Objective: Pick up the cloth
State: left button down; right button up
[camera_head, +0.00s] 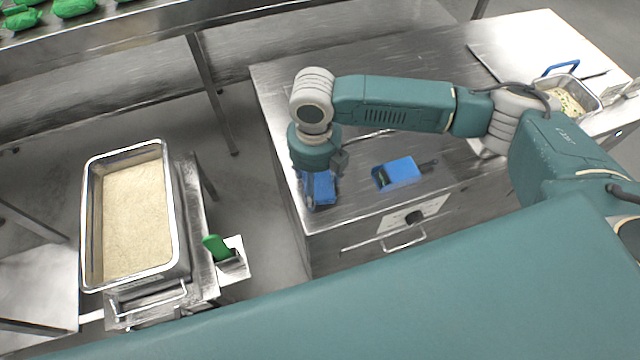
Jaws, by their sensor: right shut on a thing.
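A blue cloth (319,190) is at the left front corner of the steel counter, directly below my right arm's wrist. My right gripper (326,174) points down and is shut on the cloth, its fingers partly hidden by the wrist and the blue material. I cannot tell whether the cloth is lifted off the counter or still touches it. My left gripper is not in view.
A blue item (402,171) with dark and green parts lies right of the cloth on the steel counter (357,203).

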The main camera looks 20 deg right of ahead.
aim_at(315, 186)
jog(key=shift+w+r, duration=0.1)
jog(key=shift+r, duration=0.4)
notch_tip(315, 186, up, 19)
jog(key=b, duration=0.3)
